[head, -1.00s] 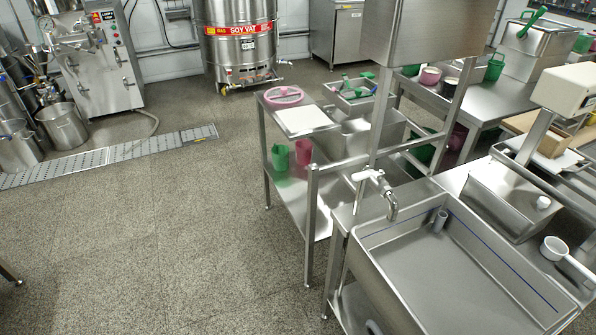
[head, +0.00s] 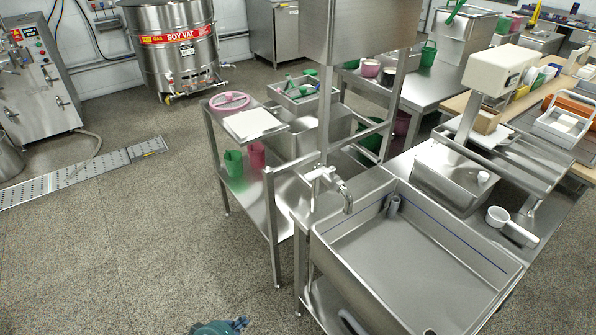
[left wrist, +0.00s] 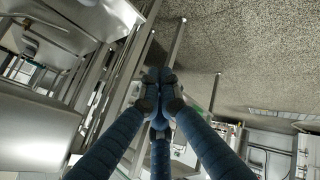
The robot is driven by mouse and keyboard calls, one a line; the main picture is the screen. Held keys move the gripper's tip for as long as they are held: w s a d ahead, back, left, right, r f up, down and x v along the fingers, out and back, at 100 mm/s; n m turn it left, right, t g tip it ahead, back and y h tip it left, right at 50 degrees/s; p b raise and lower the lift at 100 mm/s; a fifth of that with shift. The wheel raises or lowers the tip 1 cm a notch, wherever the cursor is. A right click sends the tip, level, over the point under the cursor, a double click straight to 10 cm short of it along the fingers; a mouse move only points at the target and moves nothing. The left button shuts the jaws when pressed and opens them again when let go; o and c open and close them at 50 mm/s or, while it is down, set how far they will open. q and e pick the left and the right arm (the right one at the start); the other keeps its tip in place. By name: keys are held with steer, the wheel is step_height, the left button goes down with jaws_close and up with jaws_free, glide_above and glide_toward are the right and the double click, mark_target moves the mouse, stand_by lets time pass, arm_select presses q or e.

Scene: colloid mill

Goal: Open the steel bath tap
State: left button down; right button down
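The steel bath tap (head: 322,174) stands at the back left corner of the steel basin (head: 410,262) in the head view. It has a pale handle on top and a curved metal spout (head: 346,194) hanging over the basin. My left gripper (head: 222,326) just enters the bottom edge of the head view, on the floor side, well apart from the tap. In the left wrist view its blue fingers (left wrist: 160,84) run together at their dark tips, with nothing seen between them. My right gripper is in neither view. I cannot pick out the tap surely in the left wrist view.
A steel rack (head: 272,215) with a shelf stands left of the basin, and a post rises behind the tap. A white dipper (head: 498,216) lies right of the basin.

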mark_target(313, 175)
arm_select(q)
steer(key=w+d+r+n+t+h, duration=0.1)
steer(key=w+d+r+t, duration=0.1)
steer(key=w+r, duration=0.6)
steer(key=w+d+r+n+t+h, duration=0.1)
steer(key=w+d+r+h, duration=0.15)
steer(key=r, duration=0.85)
steer(key=w+d+r+t+h, duration=0.1)
steer(key=w+d+r+h, duration=0.1)
steer(key=r, duration=1)
steer(key=w+d+r+n+t+h+p, duration=0.1)
steer(key=w+d+r+t+h, duration=0.1)
steer(key=r, duration=0.9)
steer(key=shift+r+n, duration=0.3)
steer(key=shift+r, duration=0.1)
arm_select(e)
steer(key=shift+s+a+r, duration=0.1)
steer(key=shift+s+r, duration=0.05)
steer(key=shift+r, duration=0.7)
arm_select(q)
steer(key=shift+w+d, duration=0.1)
